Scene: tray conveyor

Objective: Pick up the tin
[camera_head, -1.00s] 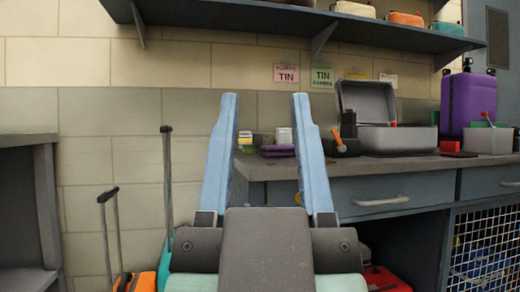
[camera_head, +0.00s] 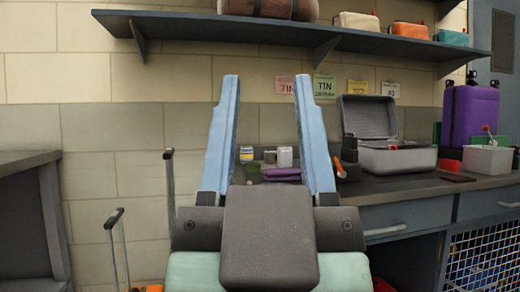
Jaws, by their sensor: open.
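My gripper (camera_head: 267,90) is open and empty in the middle of the head view, its two blue fingers pointing up and apart. Between the fingers, farther back on the counter, stand several small items: a white-and-yellow container (camera_head: 247,154), a green item (camera_head: 253,173) and a pale grey can-like item (camera_head: 285,156). I cannot tell for certain which of these is the tin. A purple folded item (camera_head: 281,174) lies in front of them. Two wall notes, one pink (camera_head: 286,84) and one green (camera_head: 324,87), appear to read TIN.
An open grey case (camera_head: 397,160) and a purple suitcase (camera_head: 470,116) stand on the counter (camera_head: 400,190) to the right. A shelf (camera_head: 280,32) with bags runs above. A dark bench (camera_head: 30,160) is at left, and a suitcase handle (camera_head: 169,154) rises beside my gripper.

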